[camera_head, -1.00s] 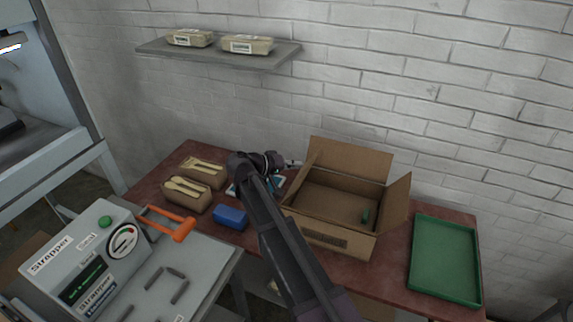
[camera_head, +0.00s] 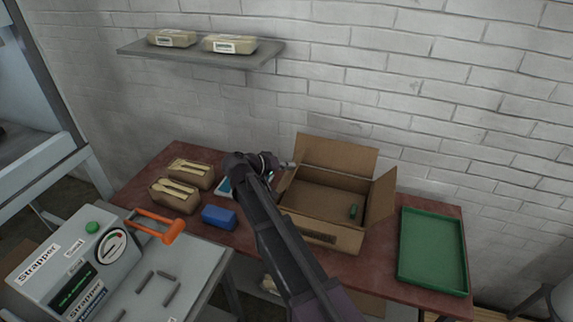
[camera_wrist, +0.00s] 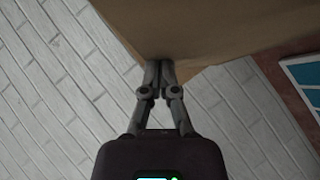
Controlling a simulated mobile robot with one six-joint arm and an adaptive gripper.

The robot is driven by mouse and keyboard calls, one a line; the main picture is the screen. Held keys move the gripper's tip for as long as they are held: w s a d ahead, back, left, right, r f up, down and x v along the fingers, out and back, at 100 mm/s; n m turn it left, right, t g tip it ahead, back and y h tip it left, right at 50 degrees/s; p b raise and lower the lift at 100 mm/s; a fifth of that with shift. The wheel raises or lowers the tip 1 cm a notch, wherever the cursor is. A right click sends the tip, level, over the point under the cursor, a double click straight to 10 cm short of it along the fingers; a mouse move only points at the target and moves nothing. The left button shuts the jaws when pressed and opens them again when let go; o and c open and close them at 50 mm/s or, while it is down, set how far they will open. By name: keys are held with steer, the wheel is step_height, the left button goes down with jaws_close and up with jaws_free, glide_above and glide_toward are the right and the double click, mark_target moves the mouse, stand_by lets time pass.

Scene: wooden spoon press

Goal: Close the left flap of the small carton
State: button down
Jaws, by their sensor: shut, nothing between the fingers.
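The small carton (camera_head: 325,202) stands open on the red-brown table. Its back flap (camera_head: 338,155) and right flap (camera_head: 382,196) stand up. Its left flap (camera_head: 286,181) slants up on the left side, partly hidden by my arm. A green object (camera_head: 353,211) lies inside. My gripper (camera_head: 291,164) is shut and empty at the carton's back left corner, by the left flap. In the wrist view, my shut fingertips (camera_wrist: 160,66) meet the edge of a brown cardboard panel (camera_wrist: 205,28); whether they touch it I cannot tell.
Left of the carton are a blue block (camera_head: 219,217) and two packs with wooden cutlery (camera_head: 175,196). A green tray (camera_head: 433,250) lies to the right. The strapper machine (camera_head: 75,265) with an orange handle stands front left. A brick wall is close behind, with a shelf (camera_head: 200,52).

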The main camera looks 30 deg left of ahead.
steer(key=shift+a, duration=0.15)
steer(key=shift+s+a+r, duration=0.15)
steer(key=shift+a, duration=0.45)
stand_by(0.4)
steer(key=shift+a+r+p, duration=0.1)
steer(key=shift+p, duration=0.2)
steer(key=shift+a+r+p, duration=0.55)
steer(key=shift+a, duration=0.05)
steer(key=a+p+v, duration=0.1)
steer(key=p+v, duration=0.4)
steer(key=v, duration=0.7)
steer(key=shift+w, duration=0.4)
steer(key=shift+w, duration=0.1)
